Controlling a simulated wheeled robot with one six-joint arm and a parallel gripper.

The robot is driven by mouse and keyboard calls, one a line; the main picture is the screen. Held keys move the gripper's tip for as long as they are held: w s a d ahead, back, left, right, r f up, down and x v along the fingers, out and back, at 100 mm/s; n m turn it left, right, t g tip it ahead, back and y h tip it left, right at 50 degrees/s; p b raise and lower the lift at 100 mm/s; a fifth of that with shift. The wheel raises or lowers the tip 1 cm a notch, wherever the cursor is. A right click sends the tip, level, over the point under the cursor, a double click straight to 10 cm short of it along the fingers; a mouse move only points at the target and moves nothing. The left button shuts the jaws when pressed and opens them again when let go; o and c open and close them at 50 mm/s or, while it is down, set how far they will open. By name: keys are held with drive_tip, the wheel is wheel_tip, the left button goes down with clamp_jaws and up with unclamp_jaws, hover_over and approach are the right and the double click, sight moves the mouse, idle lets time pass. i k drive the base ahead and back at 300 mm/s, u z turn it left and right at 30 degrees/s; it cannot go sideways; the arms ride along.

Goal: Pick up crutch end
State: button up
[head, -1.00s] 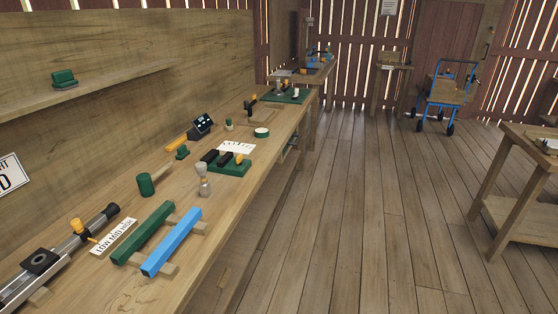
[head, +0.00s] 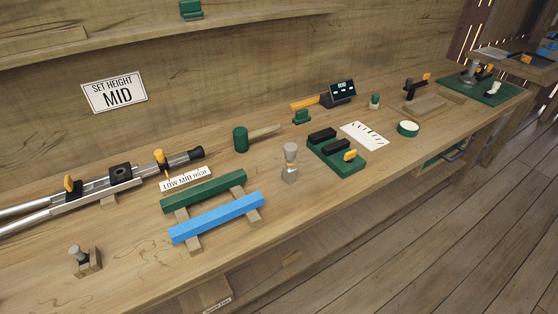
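Silver tubes (head: 138,177) like parts of a crutch lie at the left of the workbench, with a black end (head: 196,154) at their right tip. An orange knob (head: 160,157) and a black block with a hole (head: 120,173) sit along them. A small grey piece (head: 78,253) rests in a wooden holder (head: 92,264) at the front left. A similar grey piece (head: 290,151) stands upright near the middle. I cannot tell which of these is the crutch end. My gripper is not in view.
A green bar (head: 204,192) and a blue bar (head: 217,218) lie on wooden supports. A green mallet (head: 241,139), a green tray (head: 338,156) and a white card (head: 365,136) are farther right. A sign (head: 114,92) reads "SET HEIGHT MID". The front-left bench top is mostly clear.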

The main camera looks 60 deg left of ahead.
sight(289, 172)
drive_tip(key=u, duration=0.9)
drive_tip(key=i, duration=1.05)
drive_tip(key=u, duration=0.9)
